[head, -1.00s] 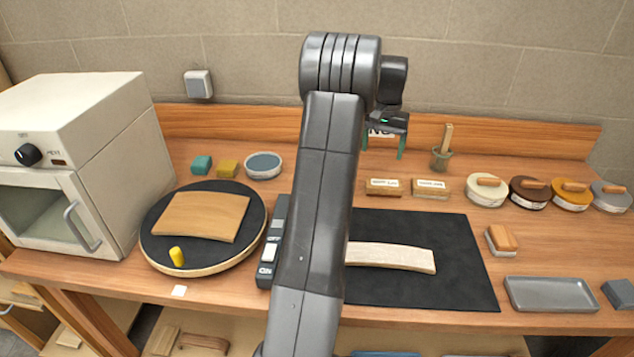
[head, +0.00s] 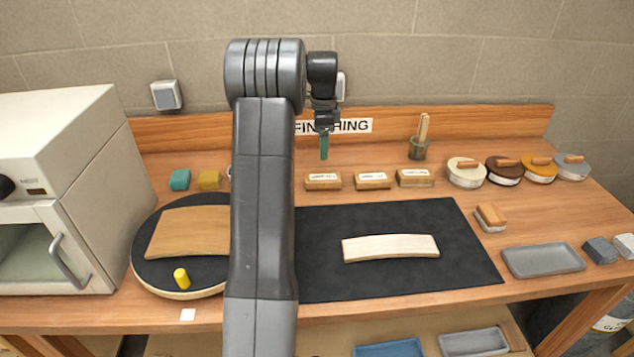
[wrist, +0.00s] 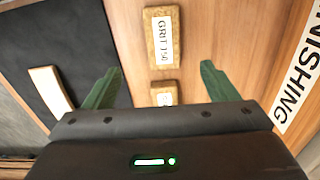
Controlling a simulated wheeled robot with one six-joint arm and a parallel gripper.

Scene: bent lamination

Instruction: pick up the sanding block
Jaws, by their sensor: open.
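Three cork-coloured blocks with white labels lie in a row at the back in the head view: left (head: 323,181), middle (head: 373,180) and right (head: 415,178). In the wrist view, one labelled "GRIT 150" (wrist: 163,36) lies ahead of and between the finger lines, with part of another (wrist: 164,92) nearer. An orange-topped block with a pale underside (head: 490,217) sits right of the black mat. I cannot tell for certain which is the sanding block. My gripper (head: 324,158) has green fingers and hangs above the back of the bench. It is open and empty in the wrist view (wrist: 158,68).
A pale curved strip (head: 390,247) lies on the black mat (head: 450,280). A round turntable (head: 145,280) with a curved board and a white oven (head: 60,130) stand left.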

